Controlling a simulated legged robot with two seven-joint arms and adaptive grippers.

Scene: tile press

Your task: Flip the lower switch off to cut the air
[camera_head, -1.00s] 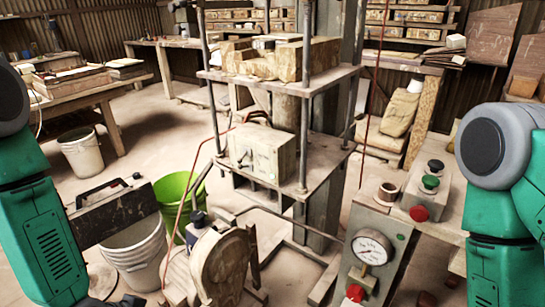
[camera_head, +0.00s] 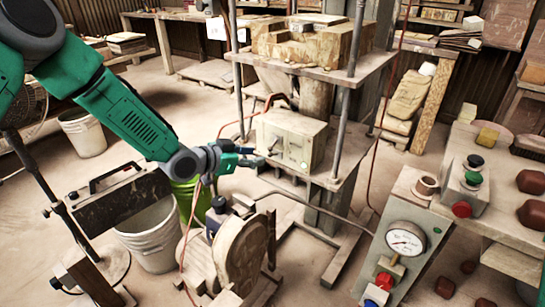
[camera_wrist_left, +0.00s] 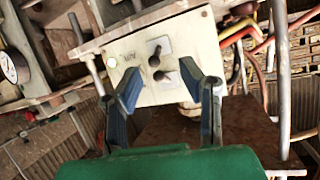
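The pale switch box (camera_head: 306,138) sits on the press's middle shelf, with a green light on its face. In the left wrist view its plate (camera_wrist_left: 183,33) carries two short dark toggles, one (camera_wrist_left: 154,60) above the other (camera_wrist_left: 165,76) in the picture. I cannot tell their on or off positions. My left gripper (camera_head: 256,157) is close in front of the box's face. In the wrist view its blue fingers (camera_wrist_left: 160,80) are spread, with the nearer toggle about between their tips; contact is not clear. My right gripper is out of view.
Press posts (camera_head: 346,125) stand beside the box, and a red hose (camera_head: 226,122) hangs near my left arm. A green bucket (camera_head: 184,207) and white buckets (camera_head: 150,240) stand below. A gauge panel (camera_head: 405,240) and button box (camera_head: 466,187) are at right.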

